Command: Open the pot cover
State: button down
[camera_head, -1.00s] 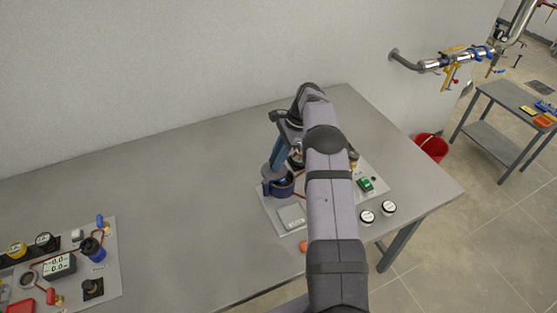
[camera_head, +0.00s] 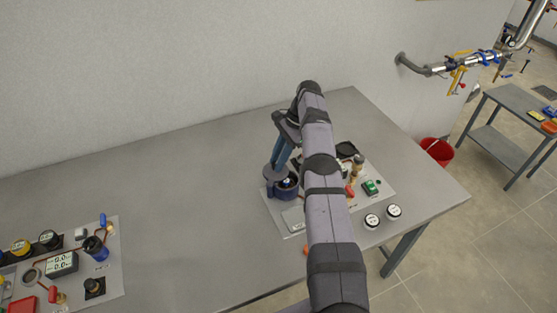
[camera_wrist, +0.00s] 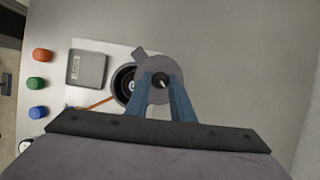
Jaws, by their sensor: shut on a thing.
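The pot (camera_head: 288,191) is a dark blue round vessel on a light board. Its grey disc cover (camera_head: 272,171) is off the opening and tilted, above the pot's left side. My gripper (camera_head: 279,163) has blue fingers, closed on the cover's small central knob. In the wrist view the cover (camera_wrist: 148,64), with a small tab on its rim, is held between the fingers (camera_wrist: 160,83). There it hides the right part of the pot's dark opening (camera_wrist: 121,82). Something small and pale shows inside the pot.
A grey square box (camera_wrist: 86,68) sits on the board beside the pot. Two round white-faced gauges (camera_head: 393,211) stand at right. Another equipment board (camera_head: 105,285) is at far left. The table between is bare.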

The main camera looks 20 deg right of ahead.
jog(key=c, duration=1.6)
grip_release()
jog(key=shift+o, duration=0.2)
notch_tip(320, 180, up, 10)
jog(key=p, duration=0.8)
